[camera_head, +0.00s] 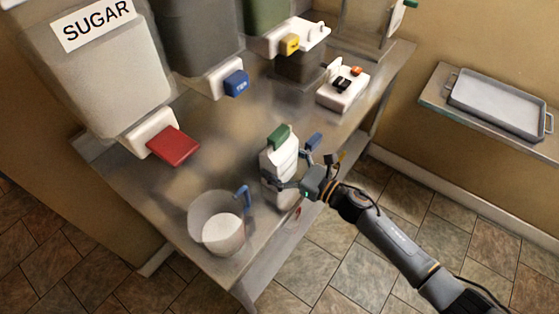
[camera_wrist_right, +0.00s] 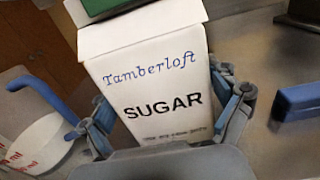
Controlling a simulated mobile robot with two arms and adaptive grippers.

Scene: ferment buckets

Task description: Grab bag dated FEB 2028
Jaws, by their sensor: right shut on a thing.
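A white bag (camera_head: 279,160) with a green clip (camera_head: 278,136) on top stands upright on the metal table. In the right wrist view the bag (camera_wrist_right: 150,72) reads "Tamberloft SUGAR"; a line of small print below is too small to read, and no FEB 2028 date is legible. My right gripper (camera_head: 289,184) is shut on the bag, with one finger on each side of it. In the wrist view the fingers flank the bag's lower sides. I cannot tell whether the bag's base touches the table. My left gripper is not in view.
A measuring jug (camera_head: 216,225) with white contents stands left of the bag. A blue-handled thing (camera_head: 314,141) lies behind it. A SUGAR dispenser (camera_head: 100,70) with a red lever (camera_head: 173,146) stands at left. A white device (camera_head: 342,88) sits farther back. A tray (camera_head: 498,103) rests on the right shelf.

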